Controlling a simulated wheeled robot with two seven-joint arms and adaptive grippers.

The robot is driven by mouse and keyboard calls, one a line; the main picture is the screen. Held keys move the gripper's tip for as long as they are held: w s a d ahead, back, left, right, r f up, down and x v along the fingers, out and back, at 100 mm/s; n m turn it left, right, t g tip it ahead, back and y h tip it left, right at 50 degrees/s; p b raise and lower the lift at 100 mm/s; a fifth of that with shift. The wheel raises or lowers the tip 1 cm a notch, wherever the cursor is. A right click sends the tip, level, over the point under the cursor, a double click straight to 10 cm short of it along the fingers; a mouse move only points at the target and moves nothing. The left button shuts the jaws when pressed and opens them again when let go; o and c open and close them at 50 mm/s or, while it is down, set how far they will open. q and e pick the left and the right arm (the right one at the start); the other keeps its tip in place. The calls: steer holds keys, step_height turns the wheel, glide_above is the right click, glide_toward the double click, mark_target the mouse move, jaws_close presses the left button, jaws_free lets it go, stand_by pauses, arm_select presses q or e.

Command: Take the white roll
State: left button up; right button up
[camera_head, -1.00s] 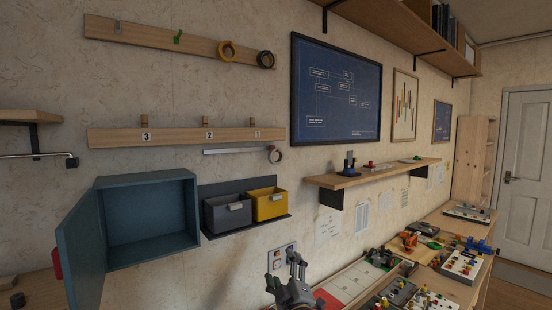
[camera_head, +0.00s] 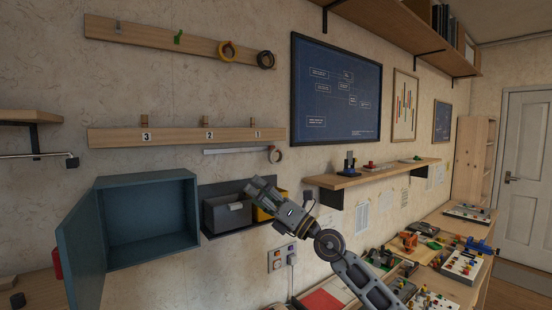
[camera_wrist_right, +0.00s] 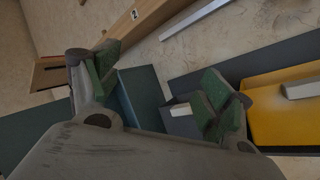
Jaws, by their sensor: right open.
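No roll in view is clearly white. My right gripper (camera_head: 260,187) is raised in front of the bins, below the bar. It is open, with its green pads apart and nothing between them in the right wrist view (camera_wrist_right: 163,88). No roll can be made out in the right wrist view. My left gripper is not in view.
A grey bin (camera_head: 226,215) and a yellow bin (camera_head: 263,214), partly hidden by my right gripper, sit on a dark wall holder. A teal cabinet (camera_head: 150,179) has its door open at left. A wooden shelf (camera_head: 372,174) is at right, above a cluttered bench.

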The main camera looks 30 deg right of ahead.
steer(key=d+r+n+g+h, duration=0.1)
steer(key=d+r+h, duration=0.3)
steer(key=d, duration=0.4)
steer(key=w+d+r+n+g+h, duration=0.1)
steer(key=d+r+h, duration=0.3)
steer(key=d+h, duration=0.2)
steer(key=d, duration=0.2)
steer(key=shift+d+n, duration=0.35)
steer(key=shift+n, duration=0.05)
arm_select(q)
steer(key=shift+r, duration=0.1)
arm_select(e)
steer(key=shift+w+r, duration=0.1)
steer(key=shift+w, duration=0.1)
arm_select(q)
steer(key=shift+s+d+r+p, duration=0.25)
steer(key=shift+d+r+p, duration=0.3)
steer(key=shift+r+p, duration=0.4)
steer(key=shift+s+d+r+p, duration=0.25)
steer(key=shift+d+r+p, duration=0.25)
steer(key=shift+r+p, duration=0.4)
arm_select(e)
steer(key=w, duration=0.8)
steer(key=shift+w+a, duration=0.15)
steer(key=shift+a, duration=0.25)
steer(key=shift+w, duration=0.1)
